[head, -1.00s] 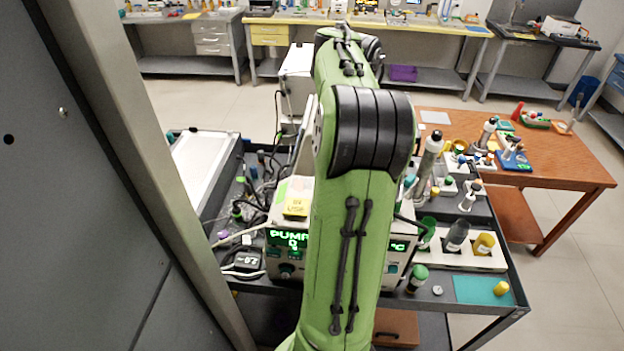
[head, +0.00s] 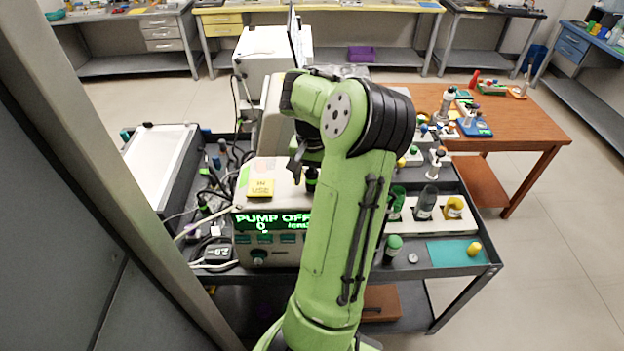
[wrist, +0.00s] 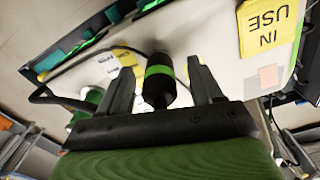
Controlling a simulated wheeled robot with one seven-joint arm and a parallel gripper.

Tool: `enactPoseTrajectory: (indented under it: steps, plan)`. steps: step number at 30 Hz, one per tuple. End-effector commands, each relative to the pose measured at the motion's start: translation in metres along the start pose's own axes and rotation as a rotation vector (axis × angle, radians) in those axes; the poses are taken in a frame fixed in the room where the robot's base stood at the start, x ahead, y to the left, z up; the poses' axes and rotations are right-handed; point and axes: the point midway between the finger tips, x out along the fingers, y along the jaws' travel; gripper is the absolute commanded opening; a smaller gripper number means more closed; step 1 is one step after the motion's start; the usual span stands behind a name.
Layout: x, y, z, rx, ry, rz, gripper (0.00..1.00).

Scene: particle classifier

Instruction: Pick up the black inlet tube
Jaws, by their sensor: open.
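The black inlet tube (wrist: 158,85), a black cylinder with a bright green band, shows between my gripper's two fingers in the wrist view. In the head view it is a small dark upright piece (head: 312,180) on top of the pump box, partly hidden by my arm. My gripper (wrist: 160,66) is open, with one finger on each side of the tube and gaps visible between. In the head view my gripper (head: 297,165) is just above and left of the tube, mostly hidden behind my arm. I cannot tell how deep the tube sits between the fingers.
The pump box (head: 270,224) reads "PUMP OFF" and carries a yellow "IN USE" sign (head: 260,188) beside the tube. Cables and a white tray (head: 160,165) are at left. A white rack (head: 440,220) with bottles stands at right, near a green-capped vial (head: 393,245).

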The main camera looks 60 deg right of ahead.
Motion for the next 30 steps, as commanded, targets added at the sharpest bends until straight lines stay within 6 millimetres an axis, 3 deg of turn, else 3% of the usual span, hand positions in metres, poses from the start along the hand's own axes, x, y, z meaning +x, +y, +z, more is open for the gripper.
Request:
enactPoseTrajectory:
  steps: [3,15,23,30]
  plan:
    - [-0.001,0.000,0.000,0.000,0.001,0.000,0.65]
    - [-0.001,0.000,0.000,-0.001,0.001,0.000,0.07]
    - [-0.010,0.000,-0.001,-0.001,0.005,0.001,0.07]
    - [-0.071,-0.001,-0.001,-0.001,0.008,0.000,0.07]
